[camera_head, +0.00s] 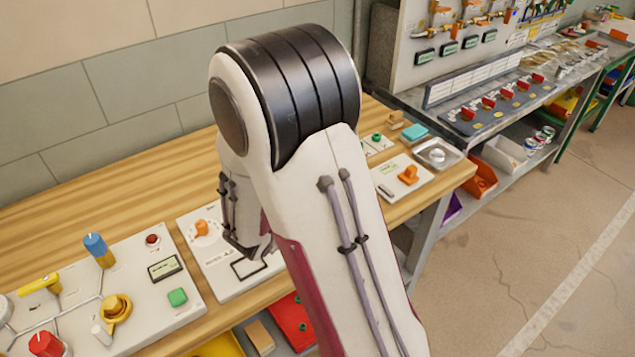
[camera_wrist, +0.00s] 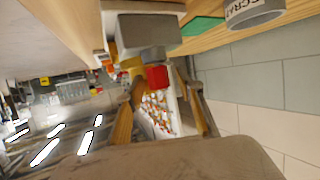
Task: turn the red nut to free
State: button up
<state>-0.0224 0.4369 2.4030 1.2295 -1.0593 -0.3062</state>
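The red nut (camera_wrist: 157,77) is a small red block in the wrist view, on a grey stem under a grey housing (camera_wrist: 150,32). This view looks turned over, with the bench at the top. My gripper (camera_wrist: 160,80) has its two tan-padded fingers on either side of the nut, with a visible gap, so it looks open. I cannot tell whether either finger touches the nut. In the head view my arm covers the middle of the bench, and I cannot make out the nut or the fingertips there.
The wooden bench (camera_head: 110,170) carries a panel with a blue-topped knob (camera_head: 96,246) and a green button (camera_head: 177,297). A panel with an orange knob (camera_head: 408,175) and a metal tray (camera_head: 438,154) stand right of my arm. A grey lettered cylinder (camera_wrist: 255,12) is near my gripper.

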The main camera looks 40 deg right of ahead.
jog(key=shift+a, duration=0.15)
jog(key=v, duration=1.1)
jog(key=shift+s+a+r, duration=0.15)
jog(key=shift+a+r, duration=0.05)
jog(key=shift+a, duration=0.05)
dwell(0.3)
jog(key=shift+d, duration=0.1)
